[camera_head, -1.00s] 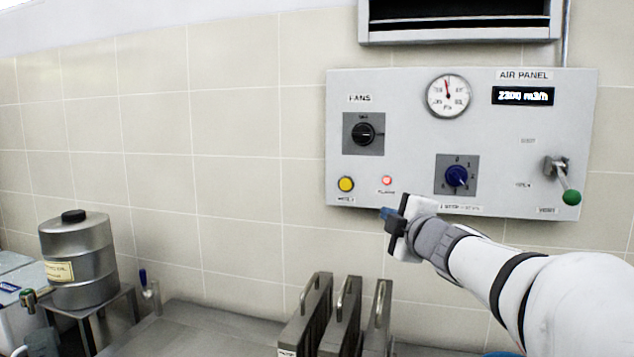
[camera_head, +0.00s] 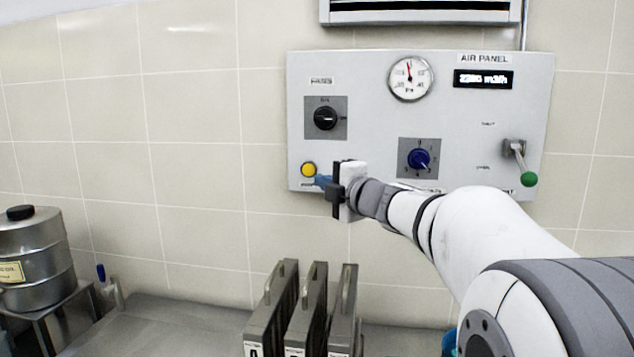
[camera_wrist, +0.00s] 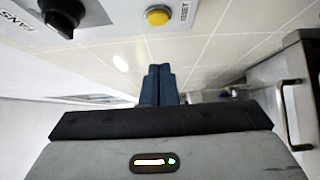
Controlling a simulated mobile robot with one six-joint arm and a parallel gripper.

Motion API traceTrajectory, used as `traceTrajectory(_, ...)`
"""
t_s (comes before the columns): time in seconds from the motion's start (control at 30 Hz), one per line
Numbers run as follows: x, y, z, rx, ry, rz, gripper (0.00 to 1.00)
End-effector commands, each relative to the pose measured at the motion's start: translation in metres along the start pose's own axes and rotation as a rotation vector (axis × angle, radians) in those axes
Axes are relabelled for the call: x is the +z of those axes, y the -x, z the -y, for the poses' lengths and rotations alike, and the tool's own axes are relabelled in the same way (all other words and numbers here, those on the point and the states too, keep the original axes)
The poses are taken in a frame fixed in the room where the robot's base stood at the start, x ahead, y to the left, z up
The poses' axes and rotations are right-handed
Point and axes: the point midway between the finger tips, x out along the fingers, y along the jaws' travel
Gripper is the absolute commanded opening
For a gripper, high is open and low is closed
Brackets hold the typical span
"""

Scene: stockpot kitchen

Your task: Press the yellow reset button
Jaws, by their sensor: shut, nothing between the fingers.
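The yellow reset button (camera_head: 308,170) is at the lower left of the grey air panel (camera_head: 460,120) on the tiled wall. It also shows in the wrist view (camera_wrist: 157,16), near the top, beside a label reading RESET. My gripper (camera_head: 322,181) is shut and empty. In the head view its blue fingertips are just below and right of the button. In the wrist view the closed fingertips (camera_wrist: 158,70) point toward the button, with a gap in the picture between them. I cannot tell whether they touch the panel. My gripper hides the red lamp.
Near the button are a black fans knob (camera_head: 325,118) and a blue knob (camera_head: 419,159). A green-tipped lever (camera_head: 528,178) is at the panel's right. Several grey handled plates (camera_head: 272,310) stand below. A metal canister (camera_head: 35,260) stands at left.

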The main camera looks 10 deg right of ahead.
Motion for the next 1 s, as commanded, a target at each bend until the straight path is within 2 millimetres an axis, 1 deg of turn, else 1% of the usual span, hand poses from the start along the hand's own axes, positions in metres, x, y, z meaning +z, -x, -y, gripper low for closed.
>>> traceTrajectory(0.03,-0.001,-0.013,0.000,-0.002,-0.002,-0.003,0.00)
traceTrajectory(0.23,0.000,-0.056,-0.001,-0.001,-0.002,-0.002,0.00)
traceTrajectory(0.3,0.010,-0.062,-0.001,-0.002,-0.001,0.002,0.00)
traceTrajectory(0.4,0.020,-0.071,-0.001,-0.001,-0.001,0.003,0.00)
traceTrajectory(0.6,0.029,-0.079,-0.001,0.000,0.000,0.003,0.00)
traceTrajectory(1.0,0.031,-0.081,0.000,-0.001,-0.001,0.003,0.00)
